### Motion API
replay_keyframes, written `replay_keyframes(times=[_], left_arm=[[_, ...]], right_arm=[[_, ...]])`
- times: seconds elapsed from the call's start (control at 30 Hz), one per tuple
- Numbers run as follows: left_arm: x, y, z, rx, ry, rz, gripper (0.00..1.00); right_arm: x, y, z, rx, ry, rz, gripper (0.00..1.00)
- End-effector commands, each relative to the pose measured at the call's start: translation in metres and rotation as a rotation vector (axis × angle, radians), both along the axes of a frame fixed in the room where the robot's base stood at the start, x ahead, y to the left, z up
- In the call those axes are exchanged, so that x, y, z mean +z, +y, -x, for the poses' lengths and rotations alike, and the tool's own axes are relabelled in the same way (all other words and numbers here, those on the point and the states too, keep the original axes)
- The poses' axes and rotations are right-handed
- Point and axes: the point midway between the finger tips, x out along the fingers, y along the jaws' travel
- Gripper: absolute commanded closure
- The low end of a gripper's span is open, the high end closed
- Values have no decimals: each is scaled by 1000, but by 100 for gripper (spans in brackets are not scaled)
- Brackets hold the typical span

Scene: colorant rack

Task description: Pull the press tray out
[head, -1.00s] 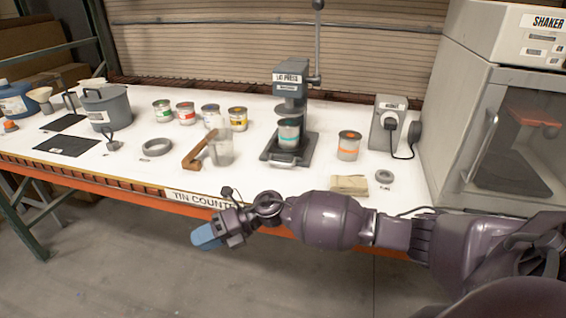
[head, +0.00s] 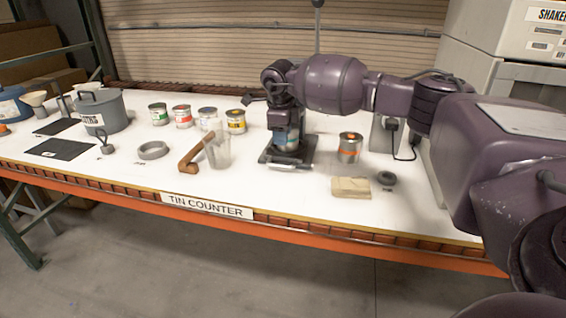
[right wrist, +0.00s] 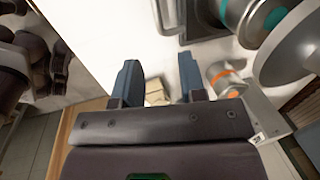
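The press tray (head: 306,157) is a dark flat plate at the foot of the press on the counter, with a pale handle bar along its front edge. It also shows at the top of the right wrist view (right wrist: 205,27). A tin with a teal band (right wrist: 265,18) stands on it. In the head view my right arm hides most of the press column and part of the tin. My right gripper (right wrist: 160,80) is open and empty, its two blue fingers apart, above the counter near the press and not on the tray. My left gripper is not in view.
An orange-banded tin (head: 350,147) stands right of the tray. A folded cloth (head: 351,187) and a dark ring (head: 386,178) lie in front. The counter before the tray is clear.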

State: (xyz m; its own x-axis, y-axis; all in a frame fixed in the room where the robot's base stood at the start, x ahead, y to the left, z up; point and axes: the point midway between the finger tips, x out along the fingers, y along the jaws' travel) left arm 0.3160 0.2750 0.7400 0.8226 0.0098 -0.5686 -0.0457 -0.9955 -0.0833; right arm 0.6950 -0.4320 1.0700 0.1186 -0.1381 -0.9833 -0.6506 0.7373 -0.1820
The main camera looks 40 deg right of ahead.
Motion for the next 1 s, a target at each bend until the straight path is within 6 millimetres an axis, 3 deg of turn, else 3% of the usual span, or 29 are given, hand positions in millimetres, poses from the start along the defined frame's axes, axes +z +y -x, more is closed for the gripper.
replay_keyframes(times=[0.53, 0.7, 1.0], left_arm=[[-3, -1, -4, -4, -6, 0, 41], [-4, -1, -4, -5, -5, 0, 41], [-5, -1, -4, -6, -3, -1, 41]], right_arm=[[-86, -10, -9, 1, 4, -4, 62], [-99, -11, -11, 2, 3, -4, 62], [-101, -12, -12, 3, 1, -5, 62]])
